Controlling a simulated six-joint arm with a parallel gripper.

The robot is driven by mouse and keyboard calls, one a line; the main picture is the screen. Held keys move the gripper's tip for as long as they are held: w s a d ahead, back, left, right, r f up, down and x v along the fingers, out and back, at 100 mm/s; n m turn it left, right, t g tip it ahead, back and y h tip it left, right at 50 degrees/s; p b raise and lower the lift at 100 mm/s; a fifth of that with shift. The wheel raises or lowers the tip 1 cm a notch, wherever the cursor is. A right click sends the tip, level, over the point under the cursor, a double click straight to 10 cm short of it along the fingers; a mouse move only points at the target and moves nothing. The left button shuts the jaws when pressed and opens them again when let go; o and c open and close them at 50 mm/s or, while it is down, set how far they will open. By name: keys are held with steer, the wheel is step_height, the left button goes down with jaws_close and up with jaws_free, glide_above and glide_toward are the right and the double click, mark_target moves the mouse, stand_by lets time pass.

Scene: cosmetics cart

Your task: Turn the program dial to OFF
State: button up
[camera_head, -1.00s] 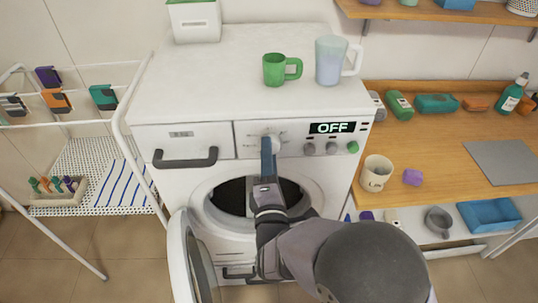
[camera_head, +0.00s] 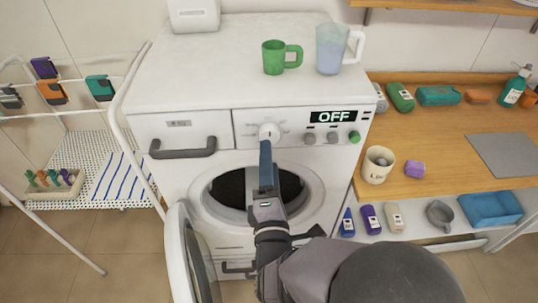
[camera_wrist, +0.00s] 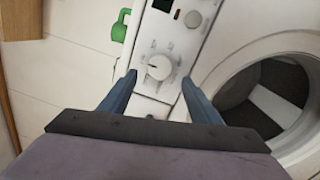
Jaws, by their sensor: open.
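The white program dial (camera_head: 268,131) sits on the front panel of the white washing machine (camera_head: 230,70). In the wrist view the dial (camera_wrist: 159,67) lies between and a little beyond my two blue fingertips, with clear space on both sides. The display (camera_head: 333,117) to the right of the dial reads OFF. My gripper (camera_head: 266,150) is open and empty just in front of and below the dial; in the wrist view its fingers (camera_wrist: 158,80) are spread wide. The small marks around the dial are too blurred to read.
The round washer door (camera_head: 190,255) stands open at lower left, below my gripper. A green mug (camera_head: 274,57) and a jug (camera_head: 330,50) stand on top. A drying rack (camera_head: 130,90) is at left.

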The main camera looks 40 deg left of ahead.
steer(key=shift+v, duration=0.9)
steer(key=w+d+f+m+g+h, duration=0.35)
steer(key=w+d+f+m, duration=0.3)
steer(key=d, duration=0.25)
steer(key=w+d+f+m+g+h, duration=0.2)
steer(key=w+d+f+m+h, duration=0.25)
steer(key=w+d+m, duration=0.35)
steer(key=s+d+f+m+g+h, duration=0.1)
steer(key=s+d+f+m+g, duration=0.15)
steer(key=d, duration=0.45)
steer(key=s+d+f+m+g+h, duration=0.1)
steer(key=d+f+m+h, duration=0.15)
steer(key=d, duration=0.45)
steer(key=s+d+m+g+h, duration=0.1)
steer(key=s+d+m+g, duration=0.3)
steer(key=s+d+m, duration=0.5)
steer(key=s+d, duration=0.2)
steer(key=d, duration=0.2)
steer(key=shift+d+r+g, duration=0.35)
steer(key=shift+g, duration=0.05)
